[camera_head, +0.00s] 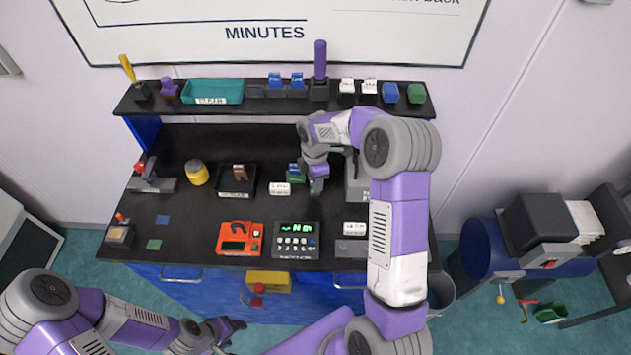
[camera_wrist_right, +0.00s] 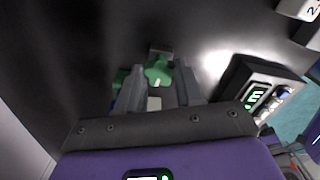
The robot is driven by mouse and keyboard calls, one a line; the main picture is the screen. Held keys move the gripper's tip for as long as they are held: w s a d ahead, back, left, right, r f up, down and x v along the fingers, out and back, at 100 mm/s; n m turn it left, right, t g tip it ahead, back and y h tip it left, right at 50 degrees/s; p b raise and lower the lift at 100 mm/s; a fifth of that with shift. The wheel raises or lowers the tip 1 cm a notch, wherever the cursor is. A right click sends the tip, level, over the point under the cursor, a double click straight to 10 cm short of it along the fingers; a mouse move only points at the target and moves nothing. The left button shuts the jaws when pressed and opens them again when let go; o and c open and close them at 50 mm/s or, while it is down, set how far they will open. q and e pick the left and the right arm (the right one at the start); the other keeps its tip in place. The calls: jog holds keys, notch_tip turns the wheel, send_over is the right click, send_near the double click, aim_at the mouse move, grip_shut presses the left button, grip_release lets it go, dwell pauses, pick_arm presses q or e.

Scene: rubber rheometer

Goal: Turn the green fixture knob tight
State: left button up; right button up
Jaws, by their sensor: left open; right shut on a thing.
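The green knob (camera_wrist_right: 158,72) shows between the fingertips of my right gripper (camera_wrist_right: 159,90) in the right wrist view, with a dark block just beyond it. My right gripper is shut on the knob. In the head view my right gripper (camera_head: 316,184) points down over the middle of the bench, beside a small green fixture (camera_head: 296,178) with a blue top. The knob itself is hidden there by the gripper. My left gripper (camera_head: 226,328) is open and empty, low in front of the bench.
The black bench (camera_head: 190,220) holds an orange device (camera_head: 240,239), a meter with a green display (camera_head: 296,240), a yellow jar (camera_head: 196,173) and a black tray (camera_head: 237,192). A grey machine (camera_head: 357,182) stands close right of my right gripper. A loaded shelf (camera_head: 225,104) runs behind.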

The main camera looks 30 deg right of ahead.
jog(key=m, duration=0.2)
jog(key=shift+m+b, duration=0.3)
jog(key=shift+b, duration=0.05)
jog(key=shift+r+m, duration=0.1)
jog(key=shift+m, duration=0.8)
jog(key=shift+w, duration=0.1)
jog(key=o, duration=0.9)
